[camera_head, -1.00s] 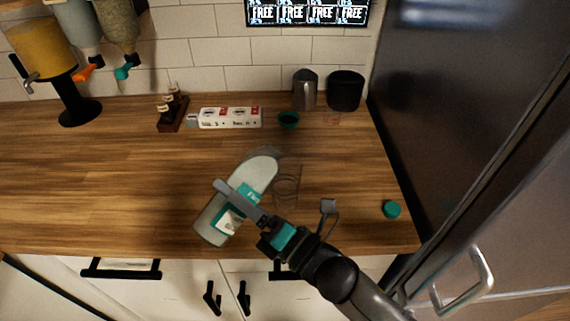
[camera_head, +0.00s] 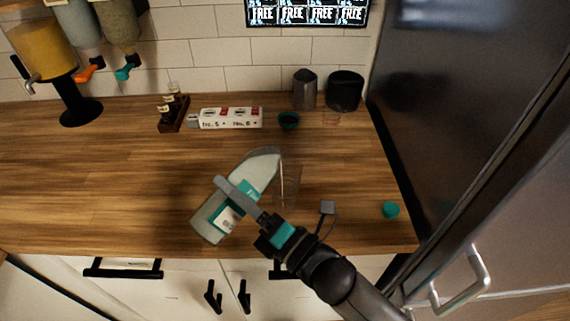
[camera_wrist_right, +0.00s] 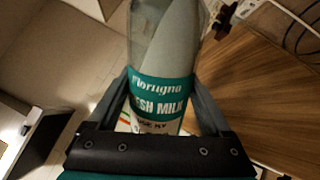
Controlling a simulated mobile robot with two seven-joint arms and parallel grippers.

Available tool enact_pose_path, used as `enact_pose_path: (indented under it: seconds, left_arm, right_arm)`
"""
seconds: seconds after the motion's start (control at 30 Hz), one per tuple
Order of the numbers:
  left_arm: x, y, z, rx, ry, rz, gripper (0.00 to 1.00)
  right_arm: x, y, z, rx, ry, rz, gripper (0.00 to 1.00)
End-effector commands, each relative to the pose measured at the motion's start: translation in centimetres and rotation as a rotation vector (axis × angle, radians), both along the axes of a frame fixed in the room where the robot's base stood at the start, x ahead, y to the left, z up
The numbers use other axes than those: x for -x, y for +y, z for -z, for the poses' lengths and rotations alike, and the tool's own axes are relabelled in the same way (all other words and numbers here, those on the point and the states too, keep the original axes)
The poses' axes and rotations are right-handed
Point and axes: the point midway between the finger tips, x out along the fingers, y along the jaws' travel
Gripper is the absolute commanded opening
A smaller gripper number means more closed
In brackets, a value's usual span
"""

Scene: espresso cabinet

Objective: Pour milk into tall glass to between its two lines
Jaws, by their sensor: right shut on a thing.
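The milk bottle (camera_head: 262,171), clear with a teal and white label, is tilted over the counter, its mouth end toward the upper right. Its label reads "FRESH MILK" in part in the right wrist view (camera_wrist_right: 160,95). My right gripper (camera_head: 236,196) is shut around the bottle at the label. The tall clear glass (camera_head: 295,187) stands on the counter, just right of and below the bottle's mouth. A thin white stream runs from the mouth down at the glass's left side. The glass's lines and milk level are too faint to read. My left gripper is not in view.
A teal cap (camera_head: 391,210) lies at the counter's right. The wooden counter (camera_head: 90,190) is clear at left.

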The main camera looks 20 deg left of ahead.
Motion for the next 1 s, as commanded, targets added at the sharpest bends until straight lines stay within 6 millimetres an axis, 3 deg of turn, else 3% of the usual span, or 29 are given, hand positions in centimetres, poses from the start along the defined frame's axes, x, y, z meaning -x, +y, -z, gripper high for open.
enact_pose_path:
  seconds: [1.0]
  left_arm:
    - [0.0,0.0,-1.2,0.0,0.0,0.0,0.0]
  right_arm:
    - [-0.1,0.0,-1.4,-0.056,0.09,-0.002,0.0]
